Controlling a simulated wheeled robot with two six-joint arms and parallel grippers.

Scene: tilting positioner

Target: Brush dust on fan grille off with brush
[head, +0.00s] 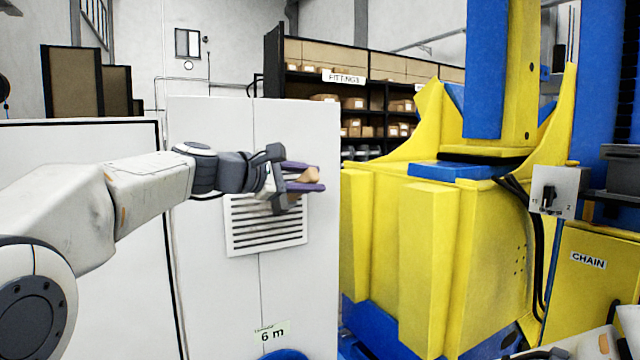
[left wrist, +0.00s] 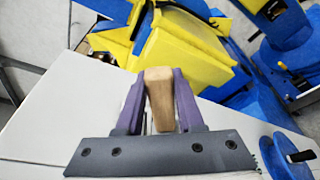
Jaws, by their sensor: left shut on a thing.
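The fan grille (head: 268,225) is a white panel with dark horizontal slots on the front of a white cabinet, in the head view. My left gripper (head: 316,179), with purple fingers, is in front of the grille's upper right part. It is shut on the brush (head: 308,174), of which a tan wooden part shows. In the left wrist view, the tan brush (left wrist: 159,98) sits between the two purple fingers of the left gripper (left wrist: 160,78). No bristles can be made out. Dust on the grille cannot be made out. My right gripper is not in view.
A grey switch box (head: 558,192) is farther right. Shelving with boxes (head: 350,104) stands behind.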

